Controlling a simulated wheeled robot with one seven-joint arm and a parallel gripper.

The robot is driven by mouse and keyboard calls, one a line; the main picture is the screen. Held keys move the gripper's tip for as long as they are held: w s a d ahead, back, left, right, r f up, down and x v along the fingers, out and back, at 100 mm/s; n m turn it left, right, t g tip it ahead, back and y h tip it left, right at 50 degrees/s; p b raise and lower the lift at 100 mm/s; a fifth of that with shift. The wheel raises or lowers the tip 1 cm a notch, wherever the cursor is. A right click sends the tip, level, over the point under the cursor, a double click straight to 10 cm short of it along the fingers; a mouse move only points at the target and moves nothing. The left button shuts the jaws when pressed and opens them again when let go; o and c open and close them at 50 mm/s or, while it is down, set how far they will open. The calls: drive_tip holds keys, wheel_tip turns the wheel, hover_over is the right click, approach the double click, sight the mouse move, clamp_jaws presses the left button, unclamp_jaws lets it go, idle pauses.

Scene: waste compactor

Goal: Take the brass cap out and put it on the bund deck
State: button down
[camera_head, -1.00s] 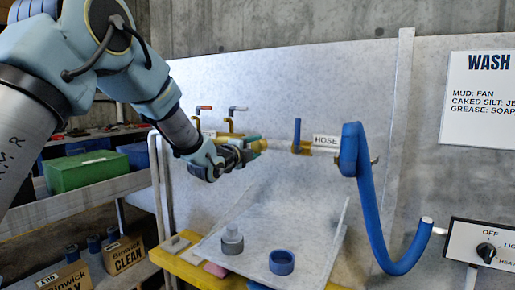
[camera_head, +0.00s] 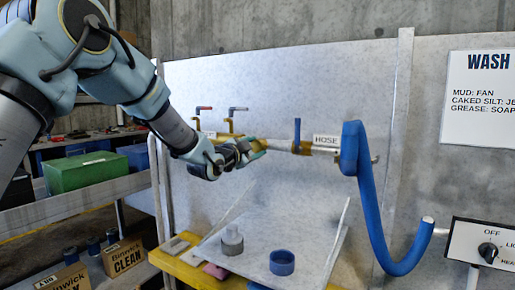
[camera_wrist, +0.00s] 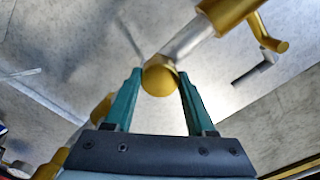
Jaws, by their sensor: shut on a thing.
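The brass cap (camera_wrist: 159,78) is a round gold piece in the wrist view, at the lower end of a pale pipe. My gripper (camera_wrist: 159,71) has its two teal fingers against the cap's sides, shut on it. In the head view my gripper (camera_head: 259,147) is at the left end of the brass and grey pipe run (camera_head: 283,146), and the cap is mostly hidden by the fingers. I cannot tell whether the cap is still seated in the pipe. The grey deck (camera_head: 300,243), with a yellow edge (camera_head: 195,268), lies below the pipe and seems to be the bund deck.
A grey stepped fitting (camera_head: 232,240) and a blue ring (camera_head: 282,262) stand on the deck. A blue hose (camera_head: 370,205) hangs at the right of the pipe. Two small taps (camera_head: 230,122) rise behind my gripper. Shelves with a green bin (camera_head: 85,172) are at left.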

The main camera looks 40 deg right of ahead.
drive_tip(key=shift+n, duration=0.7)
drive_tip(key=n, duration=0.5)
drive_tip(key=shift+c, duration=0.8)
unclamp_jaws()
drive_tip(key=shift+c, duration=0.4)
